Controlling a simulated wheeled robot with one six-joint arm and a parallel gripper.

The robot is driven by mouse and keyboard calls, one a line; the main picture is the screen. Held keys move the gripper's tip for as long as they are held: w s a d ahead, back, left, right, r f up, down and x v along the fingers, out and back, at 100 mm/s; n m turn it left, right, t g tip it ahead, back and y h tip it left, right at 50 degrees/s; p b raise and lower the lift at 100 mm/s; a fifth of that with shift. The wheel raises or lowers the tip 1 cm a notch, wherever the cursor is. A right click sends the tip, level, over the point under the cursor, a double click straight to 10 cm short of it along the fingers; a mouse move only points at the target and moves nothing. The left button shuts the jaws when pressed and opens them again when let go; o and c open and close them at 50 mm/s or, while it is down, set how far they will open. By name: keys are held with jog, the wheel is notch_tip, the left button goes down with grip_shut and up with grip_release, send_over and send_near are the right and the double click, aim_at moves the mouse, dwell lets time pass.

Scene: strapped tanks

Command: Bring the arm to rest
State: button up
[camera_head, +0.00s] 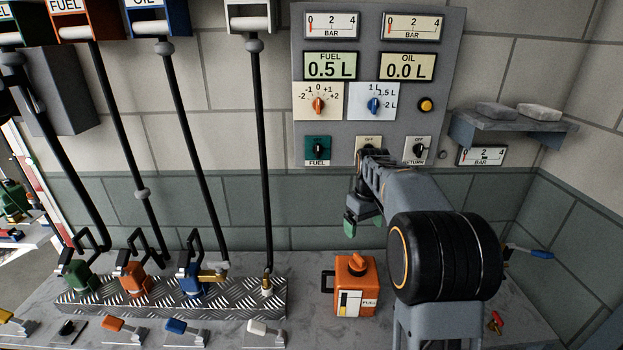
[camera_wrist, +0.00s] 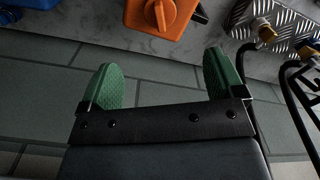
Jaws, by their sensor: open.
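My gripper (camera_head: 362,226) hangs in the air in front of the tiled wall, below the control panel and above the back of the counter. In the wrist view its two green fingers (camera_wrist: 163,84) stand wide apart with nothing between them. The orange fuel can (camera_head: 357,288) stands upright on the counter below my gripper, apart from it. The can also shows at the top of the wrist view (camera_wrist: 163,14), beyond the fingertips. My forearm hides part of the panel's lower edge and some counter to the right.
The grey control panel (camera_head: 378,85) reads FUEL 0.5 L and OIL 0.0 L. A shelf (camera_head: 510,127) with two grey blocks is at the right. Left of the can, hoses with coloured couplings run to a metal tread-plate rail (camera_head: 225,297). Several coloured levers line the counter's front.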

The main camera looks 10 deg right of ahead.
jog(key=s+a+m+t, duration=0.1)
jog(key=s+a, duration=0.4)
jog(key=s, duration=0.5)
jog(key=s+a+f+m+t, duration=0.1)
jog(key=s+a+t, duration=0.2)
jog(key=s, duration=0.8)
jog(key=shift+s+a+f+m, duration=0.25)
jog(key=shift+a+m, duration=0.15)
jog(key=shift+a, duration=0.8)
